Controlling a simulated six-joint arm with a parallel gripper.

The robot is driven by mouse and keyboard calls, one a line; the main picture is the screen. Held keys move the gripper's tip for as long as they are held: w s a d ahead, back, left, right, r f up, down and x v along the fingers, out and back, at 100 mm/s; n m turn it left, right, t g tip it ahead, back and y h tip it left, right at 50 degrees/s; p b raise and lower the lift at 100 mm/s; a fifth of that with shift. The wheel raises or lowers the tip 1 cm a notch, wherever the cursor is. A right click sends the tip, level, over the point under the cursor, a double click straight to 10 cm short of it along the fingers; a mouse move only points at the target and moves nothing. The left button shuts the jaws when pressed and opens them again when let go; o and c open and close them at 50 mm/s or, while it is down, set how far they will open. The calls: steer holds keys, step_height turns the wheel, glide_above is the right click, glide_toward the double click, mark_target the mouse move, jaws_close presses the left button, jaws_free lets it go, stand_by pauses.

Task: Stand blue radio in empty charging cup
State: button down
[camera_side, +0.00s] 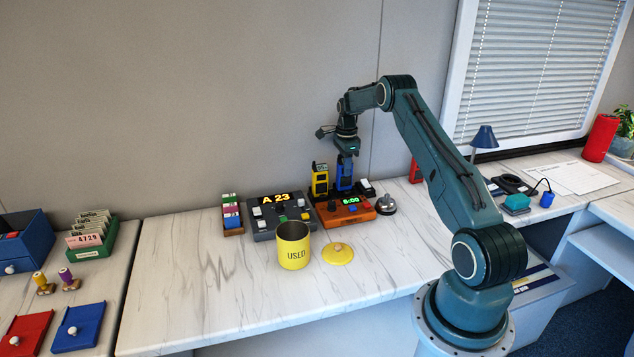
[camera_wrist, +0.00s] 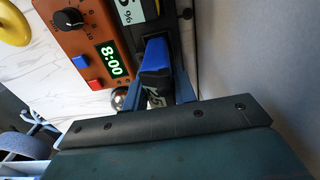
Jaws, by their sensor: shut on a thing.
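The blue radio (camera_side: 344,173) is upright below my gripper (camera_side: 346,156), behind the orange clock panel. It also shows in the wrist view (camera_wrist: 157,58), between the two fingers of my gripper (camera_wrist: 160,88), which is shut on it. Its lower end is at the dark opening of the black charging base (camera_wrist: 151,29); I cannot tell whether it is fully seated. The yellow radio (camera_side: 320,180) stands upright just left of the blue one, and part of it shows in the wrist view (camera_wrist: 130,12).
The orange clock panel (camera_side: 345,214) is in front of the radios. A grey button panel (camera_side: 281,222) stands left, a silver bell (camera_side: 386,205) right. A yellow tin (camera_side: 293,246) and its lid (camera_side: 338,254) are nearer the front. The wall is close behind. The table's front left is clear.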

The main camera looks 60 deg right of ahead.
steer(key=shift+f, duration=0.55)
stand_by(0.4)
steer(key=c, duration=1.4)
jaws_free()
steer(key=shift+r, duration=5.45)
steer(key=shift+r, duration=0.1)
